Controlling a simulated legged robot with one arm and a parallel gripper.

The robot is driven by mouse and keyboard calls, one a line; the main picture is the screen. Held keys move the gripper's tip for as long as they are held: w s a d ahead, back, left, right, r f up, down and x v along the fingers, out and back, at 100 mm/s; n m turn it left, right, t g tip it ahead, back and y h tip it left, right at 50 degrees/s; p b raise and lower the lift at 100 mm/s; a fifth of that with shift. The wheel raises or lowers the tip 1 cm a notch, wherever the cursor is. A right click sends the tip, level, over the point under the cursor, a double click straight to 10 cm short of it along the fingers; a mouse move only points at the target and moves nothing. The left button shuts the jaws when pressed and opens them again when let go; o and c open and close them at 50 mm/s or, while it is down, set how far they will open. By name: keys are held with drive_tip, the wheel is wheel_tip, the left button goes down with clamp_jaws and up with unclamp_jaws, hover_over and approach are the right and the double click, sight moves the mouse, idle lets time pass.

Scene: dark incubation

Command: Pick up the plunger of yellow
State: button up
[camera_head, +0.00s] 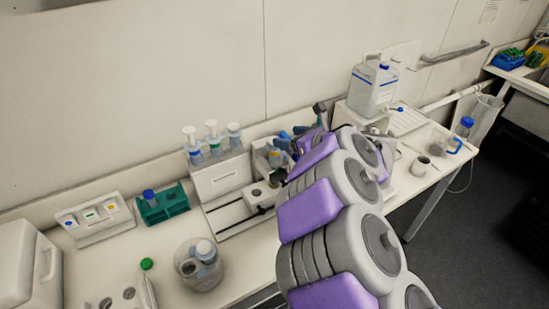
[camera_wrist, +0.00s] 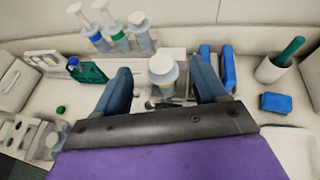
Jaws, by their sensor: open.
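A clear bottle with a white top and a thin yellow band (camera_wrist: 163,74) stands between the fingers of my gripper (camera_wrist: 165,86) in the wrist view. The fingers are blue, spread apart, with a gap on each side of the bottle. In the head view my gripper (camera_head: 281,150) is over the bench, partly hidden by my purple and grey arm. Behind stand a blue-banded bottle (camera_wrist: 93,35) and a green-banded bottle (camera_wrist: 117,36), each with a tall white plunger. A third bottle with a plain white top (camera_wrist: 139,28) stands beside them.
A white stand (camera_head: 220,178) holds the back bottles against the wall. A green rack (camera_head: 163,205), a round glass jar (camera_head: 197,268) and a white jug (camera_head: 372,88) are on the bench. Blue boxes (camera_wrist: 229,68) and a cup with a green rod (camera_wrist: 270,68) are right of my gripper.

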sight(271, 138)
drive_tip(key=shift+x, duration=2.45)
drive_tip(key=x, duration=0.4)
drive_tip(key=shift+s+f, duration=0.15)
drive_tip(key=shift+f, duration=0.25)
drive_tip(key=shift+w+a, duration=0.25)
drive_tip(key=shift+c, duration=0.2)
drive_tip(key=shift+d, duration=0.1)
drive_tip(key=shift+c, duration=0.7)
drive_tip(key=c, duration=1.1)
